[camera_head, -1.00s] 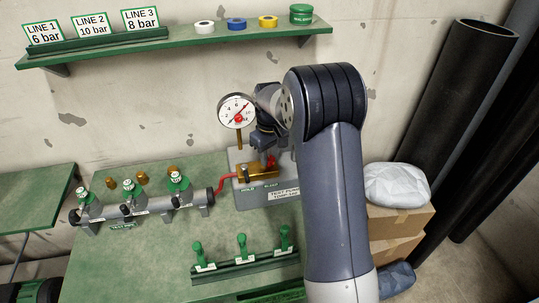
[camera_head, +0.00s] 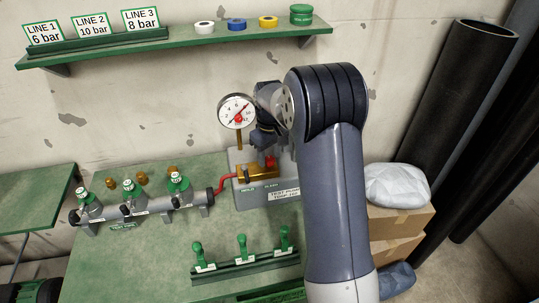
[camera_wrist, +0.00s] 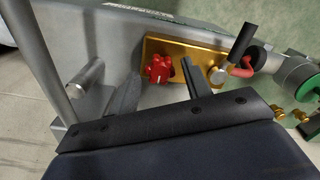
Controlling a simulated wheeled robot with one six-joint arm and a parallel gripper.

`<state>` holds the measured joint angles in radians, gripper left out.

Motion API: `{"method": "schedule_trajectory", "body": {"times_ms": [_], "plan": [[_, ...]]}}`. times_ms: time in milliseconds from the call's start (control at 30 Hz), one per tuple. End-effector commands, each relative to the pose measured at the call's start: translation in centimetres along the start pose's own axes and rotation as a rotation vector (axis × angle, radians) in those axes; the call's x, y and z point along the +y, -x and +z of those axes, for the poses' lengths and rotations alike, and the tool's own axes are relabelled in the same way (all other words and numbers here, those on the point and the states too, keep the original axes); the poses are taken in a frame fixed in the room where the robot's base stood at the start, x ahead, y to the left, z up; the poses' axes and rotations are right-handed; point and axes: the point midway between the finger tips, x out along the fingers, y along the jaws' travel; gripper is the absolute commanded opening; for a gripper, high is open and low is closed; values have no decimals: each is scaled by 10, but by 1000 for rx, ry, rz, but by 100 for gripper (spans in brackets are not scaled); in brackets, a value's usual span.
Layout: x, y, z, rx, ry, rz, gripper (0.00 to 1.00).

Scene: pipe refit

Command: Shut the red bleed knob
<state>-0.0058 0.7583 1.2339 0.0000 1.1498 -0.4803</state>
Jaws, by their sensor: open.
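The red bleed knob (camera_head: 270,162) stands on the brass block (camera_head: 252,174) of the grey test pump (camera_head: 245,197). In the wrist view the lobed red knob (camera_wrist: 158,69) lies between the tips of my gripper (camera_wrist: 160,72). The two dark fingers are apart, one on each side of the knob. I see no clear contact, and I cannot tell how far the tips are above the block. In the head view the wrist (camera_head: 262,138) is above and behind the knob, and the fingers are not clearly seen.
A pressure gauge (camera_head: 237,111) rises beside my wrist. A red hose (camera_head: 224,182) joins the pump to the pipe manifold (camera_head: 150,207) with green-capped valves. A rack of green handles (camera_head: 243,263) stands in front. Boxes (camera_head: 398,222) are at the right.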

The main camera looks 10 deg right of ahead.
Motion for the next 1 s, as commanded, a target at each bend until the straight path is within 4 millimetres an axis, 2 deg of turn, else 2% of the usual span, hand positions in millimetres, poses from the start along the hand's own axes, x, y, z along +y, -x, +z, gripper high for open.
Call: {"method": "schedule_trajectory", "body": {"times_ms": [400, 500, 700, 1000], "plan": [[0, 77, -1, 6, 0, 3, 46], [0, 91, -1, 4, 0, 2, 46], [0, 104, 0, 2, 0, 1, 46], [0, 103, 0, 1, 0, 1, 46]]}}
